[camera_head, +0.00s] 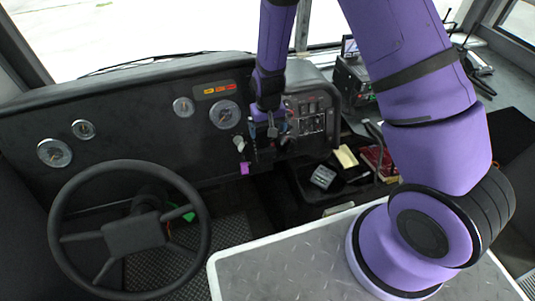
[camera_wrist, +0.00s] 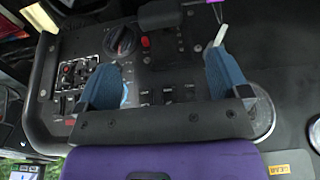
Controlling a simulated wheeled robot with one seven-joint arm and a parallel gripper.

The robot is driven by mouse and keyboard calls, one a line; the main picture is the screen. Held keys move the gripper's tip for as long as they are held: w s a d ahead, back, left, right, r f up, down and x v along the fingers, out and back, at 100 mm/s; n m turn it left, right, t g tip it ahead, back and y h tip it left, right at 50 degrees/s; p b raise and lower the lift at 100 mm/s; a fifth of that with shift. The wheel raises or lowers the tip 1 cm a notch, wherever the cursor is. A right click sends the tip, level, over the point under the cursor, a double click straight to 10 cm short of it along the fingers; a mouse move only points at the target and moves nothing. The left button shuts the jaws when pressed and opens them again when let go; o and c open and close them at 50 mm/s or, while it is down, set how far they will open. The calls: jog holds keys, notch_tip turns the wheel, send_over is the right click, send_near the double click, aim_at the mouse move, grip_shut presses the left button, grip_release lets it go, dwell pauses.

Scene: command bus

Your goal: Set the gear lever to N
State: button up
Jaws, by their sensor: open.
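My gripper (camera_head: 268,122) hangs in front of the right part of the dashboard. In the wrist view, its two blue fingers (camera_wrist: 165,62) are wide apart over a switch panel (camera_wrist: 165,80), with nothing visible held between them. A round black knob (camera_wrist: 122,41) with a small red mark is at the top, beyond the left finger. A dark block-shaped part (camera_wrist: 160,15) is at the top middle. A pale-tipped stalk (camera_wrist: 220,36) is close to the right fingertip. I cannot tell which of these is the gear lever, and no N mark is readable.
The steering wheel (camera_head: 130,232) is at the lower left, and round gauges (camera_head: 224,114) line the dashboard. A purple tag (camera_head: 245,168) hangs below the panel. A tray (camera_head: 345,180) with small items is right of it. A metal-topped box (camera_head: 285,270) fills the lower front.

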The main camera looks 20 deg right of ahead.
aim_at(267, 148)
jog(key=shift+s+f, duration=0.15)
jog(key=shift+f, duration=1.4)
notch_tip(267, 148, down, 10)
jog(key=shift+r, duration=0.15)
jog(key=c, duration=1.3)
jog(key=shift+w+r, duration=0.35)
jog(key=shift+r, duration=0.5)
jog(key=shift+w+r, duration=0.3)
jog(key=shift+r, duration=0.5)
jog(key=o, duration=1.3)
